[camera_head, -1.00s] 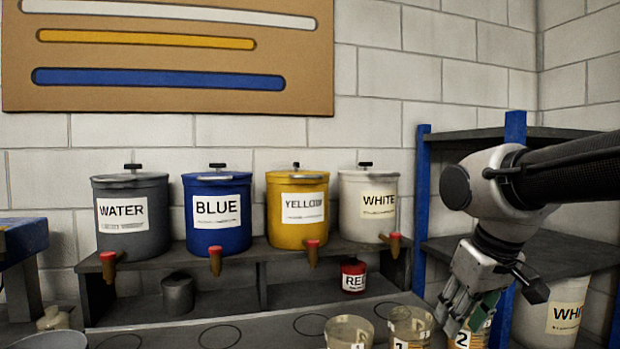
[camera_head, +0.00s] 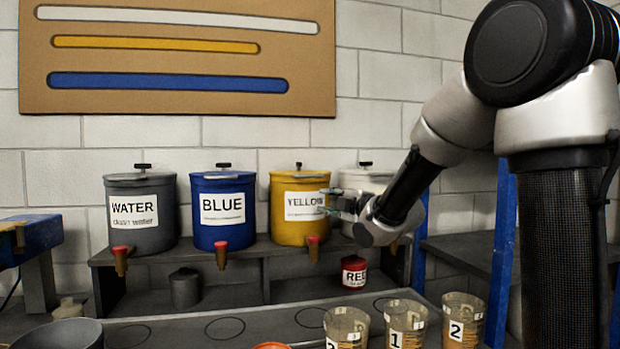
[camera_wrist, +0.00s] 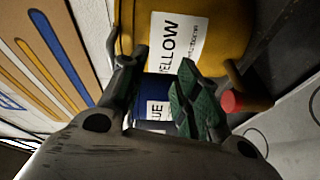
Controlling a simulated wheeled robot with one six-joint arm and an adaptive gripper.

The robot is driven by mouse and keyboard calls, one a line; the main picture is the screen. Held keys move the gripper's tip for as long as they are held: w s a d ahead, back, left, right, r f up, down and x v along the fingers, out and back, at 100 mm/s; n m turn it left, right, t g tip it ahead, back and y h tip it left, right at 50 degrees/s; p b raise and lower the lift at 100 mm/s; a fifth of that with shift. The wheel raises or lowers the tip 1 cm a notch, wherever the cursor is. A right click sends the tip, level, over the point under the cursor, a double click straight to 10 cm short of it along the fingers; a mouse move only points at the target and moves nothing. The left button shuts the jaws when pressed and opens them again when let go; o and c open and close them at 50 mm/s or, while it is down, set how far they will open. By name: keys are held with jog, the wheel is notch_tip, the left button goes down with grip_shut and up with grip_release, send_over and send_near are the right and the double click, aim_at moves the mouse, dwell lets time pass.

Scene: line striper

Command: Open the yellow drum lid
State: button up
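The yellow drum (camera_head: 283,230) stands on the shelf between the blue and white drums, with its label facing me. Its lid (camera_head: 298,174) is on, with a small dark knob (camera_head: 298,165) on top. My gripper (camera_head: 330,203) is in front of the white drum, at the right edge of the yellow drum and below lid height. In the wrist view, the yellow drum (camera_wrist: 230,30) fills the upper middle behind the fingers. My gripper (camera_wrist: 158,85) is open there, with a gap between its fingers and nothing held. I cannot tell whether a finger touches the drum.
The grey water drum (camera_head: 141,238), blue drum (camera_head: 222,235) and partly hidden white drum (camera_head: 358,178) share the shelf (camera_head: 250,257). Red-capped taps stick out in front. A red can (camera_head: 354,272) sits below. Several numbered cups (camera_head: 405,322) stand at the front. A blue-posted rack (camera_head: 505,230) is right.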

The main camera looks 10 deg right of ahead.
aim_at(311, 176)
notch_tip(311, 176, up, 5)
jog(key=a+n+t+y, duration=0.2)
jog(key=n, duration=0.1)
jog(key=shift+n, duration=0.4)
jog(key=x, duration=0.7)
jog(key=shift+r, duration=0.15)
grip_shut()
